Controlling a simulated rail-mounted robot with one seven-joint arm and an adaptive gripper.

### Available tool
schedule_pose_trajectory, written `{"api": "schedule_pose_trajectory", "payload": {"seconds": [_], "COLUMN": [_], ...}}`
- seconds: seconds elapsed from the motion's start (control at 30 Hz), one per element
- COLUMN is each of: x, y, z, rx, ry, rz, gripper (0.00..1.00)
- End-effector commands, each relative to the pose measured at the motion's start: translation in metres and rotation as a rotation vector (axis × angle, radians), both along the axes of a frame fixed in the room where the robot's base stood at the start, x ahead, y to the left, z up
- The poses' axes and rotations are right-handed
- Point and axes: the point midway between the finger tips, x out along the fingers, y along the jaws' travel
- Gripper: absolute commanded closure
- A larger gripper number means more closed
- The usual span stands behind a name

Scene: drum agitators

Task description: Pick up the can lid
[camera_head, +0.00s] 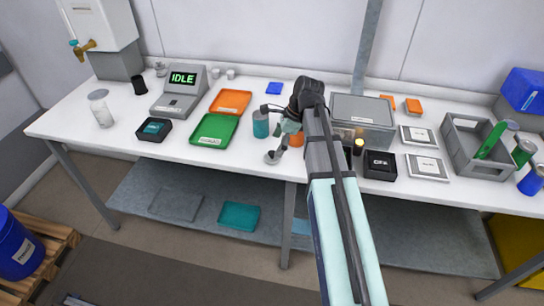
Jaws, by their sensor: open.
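My gripper (284,127) is over the front middle of the white table, at the end of my arm, and its jaws are open. A teal can (261,125) stands upright just left of it. A small grey round piece (273,157) shows at the table's front edge, just below the gripper. I cannot tell whether this is the can lid or part of something else. An orange item (297,139) is partly hidden behind the gripper and arm. I cannot tell whether the gripper touches any of these.
A green tray (215,129) and an orange tray (231,102) lie left of the can. A grey metal box (362,110), a black bin (380,165) and a grey crate (462,144) stand to the right. The table's front edge (240,169) is close to the gripper.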

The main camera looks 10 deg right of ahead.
Motion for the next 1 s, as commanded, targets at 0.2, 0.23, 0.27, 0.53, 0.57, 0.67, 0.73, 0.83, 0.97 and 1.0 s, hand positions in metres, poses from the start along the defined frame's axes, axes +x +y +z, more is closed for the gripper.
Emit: {"api": "schedule_pose_trajectory", "payload": {"seconds": [0.2, 0.23, 0.27, 0.53, 0.57, 0.67, 0.73, 0.83, 0.97, 1.0], "x": [0.0, 0.001, 0.001, 0.004, 0.004, 0.004, 0.004, 0.004, 0.004, 0.004], "y": [0.005, 0.006, 0.007, 0.018, 0.018, 0.019, 0.02, 0.019, 0.019, 0.019], "z": [-0.01, -0.013, -0.015, -0.043, -0.045, -0.049, -0.049, -0.049, -0.049, -0.049], "rx": [0.0, 0.0, 0.0, 0.0, 0.0, 0.0, 0.0, 0.0, 0.0, 0.0], "ry": [0.003, 0.002, 0.003, 0.001, 0.001, 0.001, 0.001, 0.0, 0.001, 0.001], "rz": [0.001, 0.001, 0.001, 0.002, 0.002, 0.001, 0.001, 0.001, 0.001, 0.001], "gripper": [0.11, 0.11, 0.11, 0.11, 0.11, 0.11, 0.11, 0.11, 0.36, 0.48]}}
